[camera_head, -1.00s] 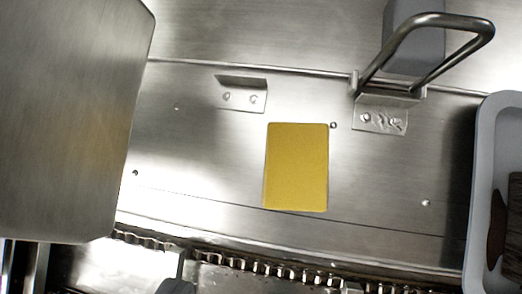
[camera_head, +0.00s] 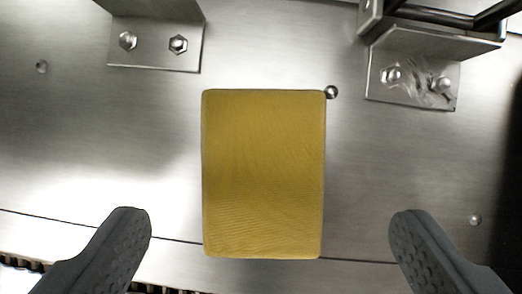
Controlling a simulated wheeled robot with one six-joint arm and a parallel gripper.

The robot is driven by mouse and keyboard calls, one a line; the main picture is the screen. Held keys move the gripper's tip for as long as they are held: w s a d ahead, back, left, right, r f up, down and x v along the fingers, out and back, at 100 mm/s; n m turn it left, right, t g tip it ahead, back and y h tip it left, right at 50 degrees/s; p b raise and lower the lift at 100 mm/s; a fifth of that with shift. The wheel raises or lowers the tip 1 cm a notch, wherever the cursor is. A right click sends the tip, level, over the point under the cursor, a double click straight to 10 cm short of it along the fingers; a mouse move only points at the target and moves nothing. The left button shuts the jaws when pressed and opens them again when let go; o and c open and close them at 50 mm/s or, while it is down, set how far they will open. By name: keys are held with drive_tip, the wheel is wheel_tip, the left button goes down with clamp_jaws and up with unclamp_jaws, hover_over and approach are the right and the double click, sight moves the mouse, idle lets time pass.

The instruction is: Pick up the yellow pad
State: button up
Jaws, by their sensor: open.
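The yellow pad (camera_head: 263,174) is a flat rectangle with rounded corners. It lies on the brushed metal surface in the middle of the view, longer from top to bottom than across. My gripper (camera_head: 270,225) is open, with one dark grey finger on each side of the pad's lower half. Nothing is between the fingers except the pad below. The pad is fully visible.
A bolted metal bracket (camera_head: 155,53) stands at the upper left and another (camera_head: 413,77) at the upper right. A small screw head (camera_head: 332,92) sits at the pad's upper right corner. A seam and a toothed strip (camera_head: 22,263) run along the bottom. The metal beside the pad is clear.

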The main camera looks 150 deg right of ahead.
sight(262, 185)
drive_tip(key=x, duration=0.4)
drive_tip(key=shift+s+f, duration=0.2)
drive_tip(key=shift+f, duration=0.15)
drive_tip(key=c, duration=1.1)
wheel_tip(262, 185, up, 10)
drive_tip(key=shift+r, duration=0.1)
drive_tip(key=shift+o, duration=0.9)
drive_tip(key=shift+c, duration=0.4)
drive_tip(key=shift+s, duration=0.1)
